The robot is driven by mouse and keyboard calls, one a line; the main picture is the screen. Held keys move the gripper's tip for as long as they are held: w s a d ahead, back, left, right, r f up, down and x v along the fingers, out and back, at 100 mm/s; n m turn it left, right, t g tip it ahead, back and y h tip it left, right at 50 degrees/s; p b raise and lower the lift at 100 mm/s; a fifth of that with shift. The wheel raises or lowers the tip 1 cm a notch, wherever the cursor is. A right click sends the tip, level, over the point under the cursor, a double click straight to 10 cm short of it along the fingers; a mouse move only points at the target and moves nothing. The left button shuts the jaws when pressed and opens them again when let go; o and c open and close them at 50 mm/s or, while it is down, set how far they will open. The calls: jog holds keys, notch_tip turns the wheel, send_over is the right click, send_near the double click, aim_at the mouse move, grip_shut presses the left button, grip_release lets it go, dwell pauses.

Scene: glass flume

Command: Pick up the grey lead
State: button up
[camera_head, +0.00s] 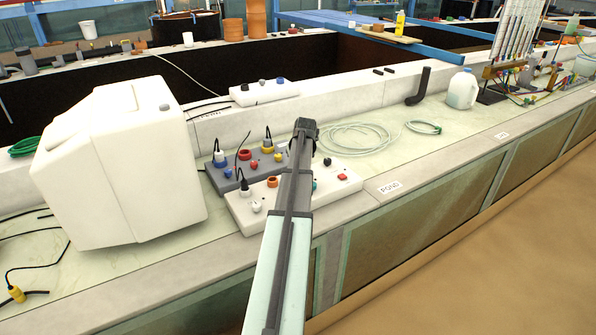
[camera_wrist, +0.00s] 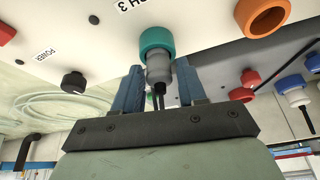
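The grey lead (camera_wrist: 158,70) shows in the wrist view as a grey plug seated in a teal socket (camera_wrist: 156,40) on a white panel. Its dark cable runs down between my fingers. My gripper (camera_wrist: 159,85) has its two blue fingers apart, one on each side of the plug, with narrow gaps in the picture. I cannot tell whether the fingertips reach fully around it. In the head view my gripper (camera_head: 305,128) is over the white panel (camera_head: 337,193), and my arm hides the grey plug.
A grey panel (camera_head: 222,180) with blue and yellow plugs lies behind the white panel. A large white casing (camera_head: 120,165) stands left. Coiled pale hose (camera_head: 355,138), a black elbow pipe (camera_head: 420,87) and a jug (camera_head: 462,90) are right. The orange socket (camera_wrist: 262,15) is near the teal one.

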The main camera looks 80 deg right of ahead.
grip_shut()
